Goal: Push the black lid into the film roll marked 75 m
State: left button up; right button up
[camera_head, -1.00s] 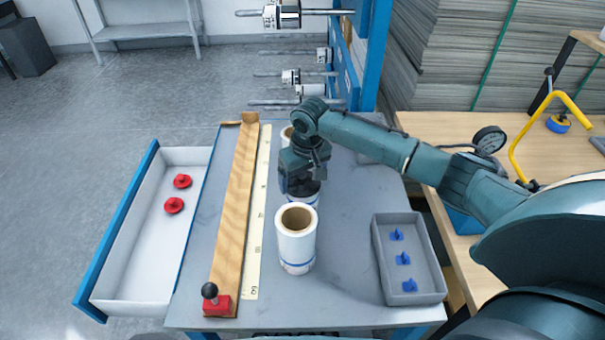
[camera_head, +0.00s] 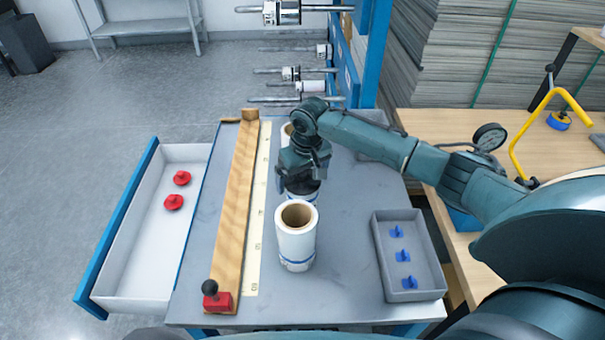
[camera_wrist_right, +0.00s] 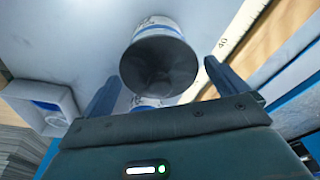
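My right gripper (camera_head: 303,176) is directly above the middle white film roll (camera_head: 303,197). In the right wrist view the fingers (camera_wrist_right: 167,85) are spread wide, with the roll (camera_wrist_right: 158,22) between and beyond them. A dark round face, apparently the black lid (camera_wrist_right: 160,67), fills the end of this roll; its exact depth is unclear. In the head view the dark lid (camera_head: 301,185) shows just below the gripper. The near roll (camera_head: 296,245) stands upright with a brown open core. A far roll (camera_head: 286,131) is mostly hidden by my arm. No marking of 75 m is readable. My left gripper is out of view.
A grey tray (camera_head: 376,262) with blue lids stands right. A white drawer (camera_head: 130,262) at left holds red lids (camera_head: 173,202). A wooden strip (camera_head: 238,200) and ruler (camera_head: 256,215) lie left of the rolls. The table between near roll and tray is clear.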

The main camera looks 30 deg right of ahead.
jog(key=shift+r, duration=0.2)
notch_tip(320, 180, up, 13)
jog(key=s, duration=0.2)
jog(key=shift+f, duration=0.1)
